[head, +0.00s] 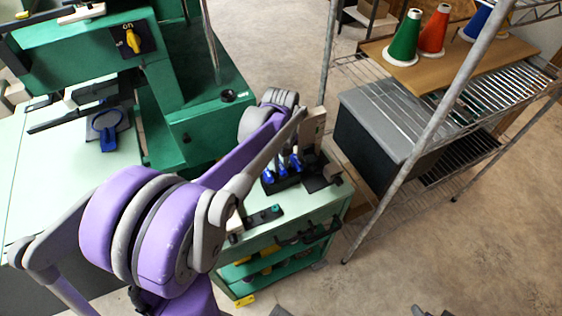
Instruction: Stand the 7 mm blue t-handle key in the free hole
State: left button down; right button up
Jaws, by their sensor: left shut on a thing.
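Several blue t-handle keys (281,163) stand upright in a black holder (284,182) on top of the green cart (300,222). Their sizes cannot be read, and the free hole cannot be made out. My left arm reaches from the left across the cart. My left gripper (304,148) is at the holder, close to the blue handles, partly hidden by the arm. It is shut on a blue t-handle key, but the grip and the key's shaft are hard to see. I cannot tell whether the key touches the holder. My right gripper is not clearly in view.
A dark block (333,172) sits right of the holder. A black strip with a green knob (276,209) lies near the cart's front. A green machine (205,110) stands behind left. A wire shelf (440,95) with thread cones and a grey bin (385,120) stands right.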

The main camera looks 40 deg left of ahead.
pick_arm(q)
jog(key=c, duration=0.7)
grip_release()
jog(key=shift+o, duration=0.2)
